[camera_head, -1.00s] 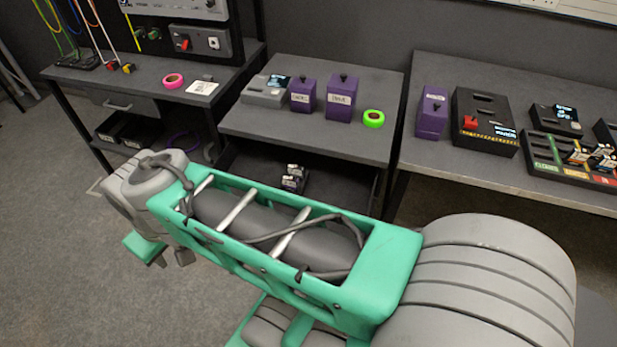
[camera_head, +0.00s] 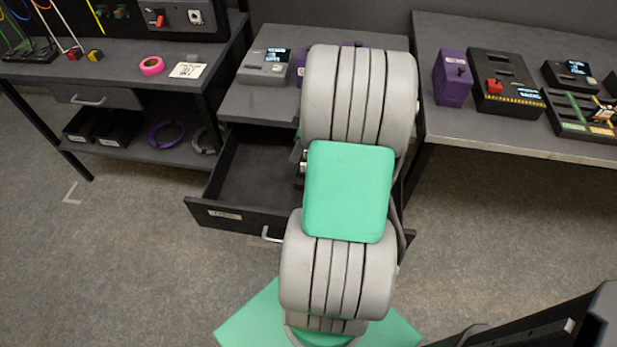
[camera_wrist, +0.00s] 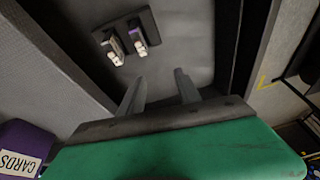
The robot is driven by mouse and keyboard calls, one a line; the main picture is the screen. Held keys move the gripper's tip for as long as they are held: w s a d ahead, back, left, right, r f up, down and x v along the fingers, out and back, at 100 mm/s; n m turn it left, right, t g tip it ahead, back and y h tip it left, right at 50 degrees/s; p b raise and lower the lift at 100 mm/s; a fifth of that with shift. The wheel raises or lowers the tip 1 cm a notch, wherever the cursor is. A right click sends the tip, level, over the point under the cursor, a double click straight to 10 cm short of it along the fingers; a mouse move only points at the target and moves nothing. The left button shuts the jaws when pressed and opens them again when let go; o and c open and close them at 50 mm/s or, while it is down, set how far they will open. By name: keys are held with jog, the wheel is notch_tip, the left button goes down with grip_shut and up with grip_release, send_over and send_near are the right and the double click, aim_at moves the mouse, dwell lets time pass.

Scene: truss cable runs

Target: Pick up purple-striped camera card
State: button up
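In the wrist view, two small cards stand side by side in a dark holder (camera_wrist: 152,22) on the drawer floor. The purple-striped camera card (camera_wrist: 137,38) is the right one; the other card (camera_wrist: 113,47) has a dark or brownish side. Both have pale ends. My gripper (camera_wrist: 158,84) is open and empty, its two grey fingers pointing into the drawer, apart from the cards. In the head view, my arm covers the gripper and most of the cards inside the open drawer (camera_head: 228,215).
The drawer's side walls flank the gripper closely in the wrist view. A purple box labelled CARDS (camera_wrist: 22,148) sits at lower left. In the head view, a grey device (camera_head: 264,68) stands on the table above the drawer; a side table (camera_head: 470,130) is at right.

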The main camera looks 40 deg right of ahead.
jog(key=s+d+f+n, duration=0.1)
jog(key=s+d+f, duration=0.2)
jog(key=d+f, duration=0.2)
jog(key=shift+t+y, duration=0.3)
jog(key=shift+t, duration=0.1)
jog(key=x, duration=0.7)
jog(key=shift+w+a, duration=0.15)
jog(key=shift+w, duration=0.1)
jog(key=shift+r, duration=0.1)
grip_shut()
